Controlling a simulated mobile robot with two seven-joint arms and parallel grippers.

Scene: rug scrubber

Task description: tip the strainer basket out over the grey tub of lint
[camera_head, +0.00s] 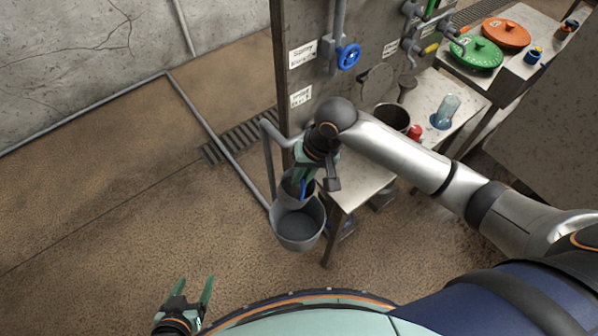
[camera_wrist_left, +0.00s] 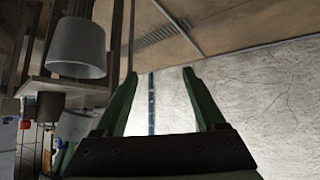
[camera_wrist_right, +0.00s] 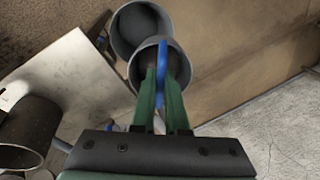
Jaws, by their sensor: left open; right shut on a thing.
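My right gripper (camera_head: 303,180) is shut on the blue handle (camera_wrist_right: 161,72) of the small grey strainer basket (camera_head: 288,187). The basket is held above the back edge of the grey tub (camera_head: 300,238). In the right wrist view the basket (camera_wrist_right: 183,66) partly overlaps the tub (camera_wrist_right: 122,40). Its rim looks tilted there, and I cannot make out what is inside. The tub stands upright beside the table and shows a grey inside. It also shows in the left wrist view (camera_wrist_left: 75,48). My left gripper (camera_head: 193,290) is open and empty, low at the front left.
A metal table (camera_head: 352,185) stands right of the tub, with a dark pot (camera_head: 391,117), a red item (camera_head: 415,132) and a clear bottle (camera_head: 447,108). A pipe frame (camera_head: 268,160) and a panel with a blue valve wheel (camera_head: 348,57) stand behind. The floor at left is clear.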

